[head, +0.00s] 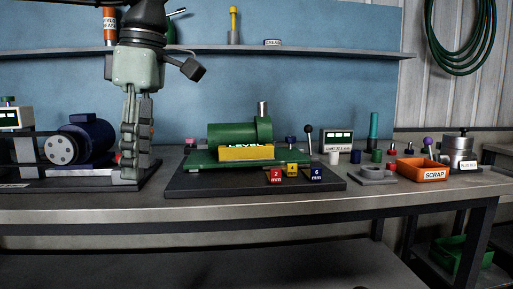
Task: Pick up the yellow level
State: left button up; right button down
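The yellow level (246,154) is a short yellow bar marked LEVEL along its top. It sits in front of a green cylinder (235,134) on a green plate in the middle of the bench. My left gripper (133,178) hangs fingers down at the left, well apart from the level, between a blue motor and the black mat. Its two fingers look close together from this side, and I cannot tell whether they are open or shut. I see nothing held in it. My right gripper is not in view.
Red, yellow and blue marked blocks (276,176) stand in front of the level on the black mat (215,187). An orange SCRAP tray (423,171) is at the right. The blue motor (82,144) is left of my gripper. A shelf (250,51) runs above the bench.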

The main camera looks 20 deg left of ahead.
aim_at(233, 153)
jog(key=i, duration=1.45)
